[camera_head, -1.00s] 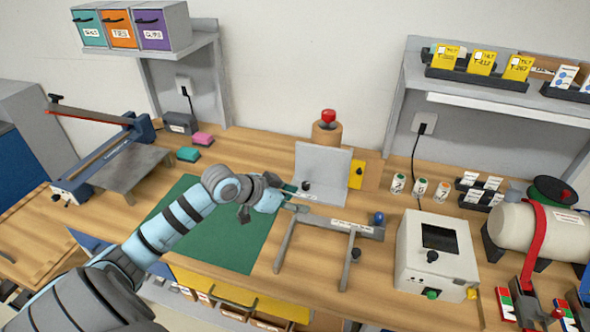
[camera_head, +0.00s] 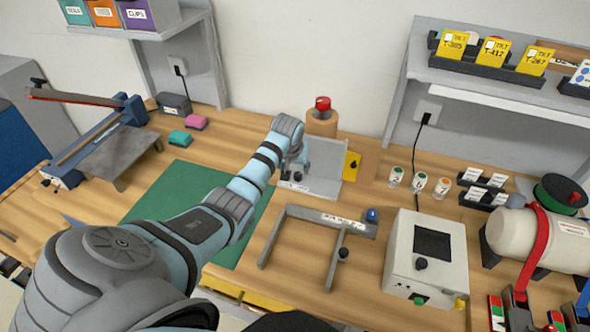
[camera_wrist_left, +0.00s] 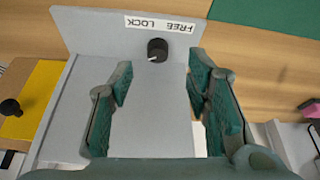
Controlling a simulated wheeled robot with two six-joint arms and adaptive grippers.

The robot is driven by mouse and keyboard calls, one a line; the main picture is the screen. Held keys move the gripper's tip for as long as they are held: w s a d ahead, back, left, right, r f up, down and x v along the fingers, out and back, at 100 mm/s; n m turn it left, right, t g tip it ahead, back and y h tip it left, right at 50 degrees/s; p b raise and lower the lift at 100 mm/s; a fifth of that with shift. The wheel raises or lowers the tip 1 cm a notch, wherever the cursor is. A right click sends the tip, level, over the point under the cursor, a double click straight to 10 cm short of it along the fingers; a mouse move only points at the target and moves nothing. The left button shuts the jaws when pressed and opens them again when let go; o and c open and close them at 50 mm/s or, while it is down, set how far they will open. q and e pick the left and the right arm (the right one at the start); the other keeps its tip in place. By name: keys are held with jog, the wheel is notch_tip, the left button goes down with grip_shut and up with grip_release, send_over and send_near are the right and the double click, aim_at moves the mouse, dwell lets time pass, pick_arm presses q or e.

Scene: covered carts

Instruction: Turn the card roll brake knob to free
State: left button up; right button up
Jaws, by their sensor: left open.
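A black knob (camera_wrist_left: 157,49) with a white pointer mark sits on a grey plate beside a white label (camera_wrist_left: 160,24) reading FREE LOCK. The mark points to the lower left in the left wrist view. The knob is also small in the head view (camera_head: 297,176), on the grey L-shaped bracket (camera_head: 325,164). My left gripper (camera_wrist_left: 165,95) is open and empty. Its two green-padded fingers are spread to either side of the knob's line, with the knob just beyond the tips. I see no contact. My right gripper is not in view.
A red-topped post (camera_head: 322,105) stands behind the bracket. A yellow plate with a black knob (camera_head: 353,163) is at its right. A grey frame (camera_head: 300,215) and a white box (camera_head: 400,240) stand in front and to the right.

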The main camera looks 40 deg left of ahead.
aim_at(299, 173)
pick_arm(q)
jog(key=b+x, duration=0.1)
jog(key=x, duration=0.2)
jog(key=w+b+x, duration=0.1)
jog(key=x, duration=0.3)
jog(key=shift+d+r, duration=0.15)
jog(key=shift+w, duration=0.1)
jog(key=shift+s+r, duration=0.2)
jog(key=shift+s, duration=0.15)
jog(key=shift+s+r, duration=0.1)
jog(key=shift+c, duration=0.4)
jog(key=c, duration=1)
grip_shut()
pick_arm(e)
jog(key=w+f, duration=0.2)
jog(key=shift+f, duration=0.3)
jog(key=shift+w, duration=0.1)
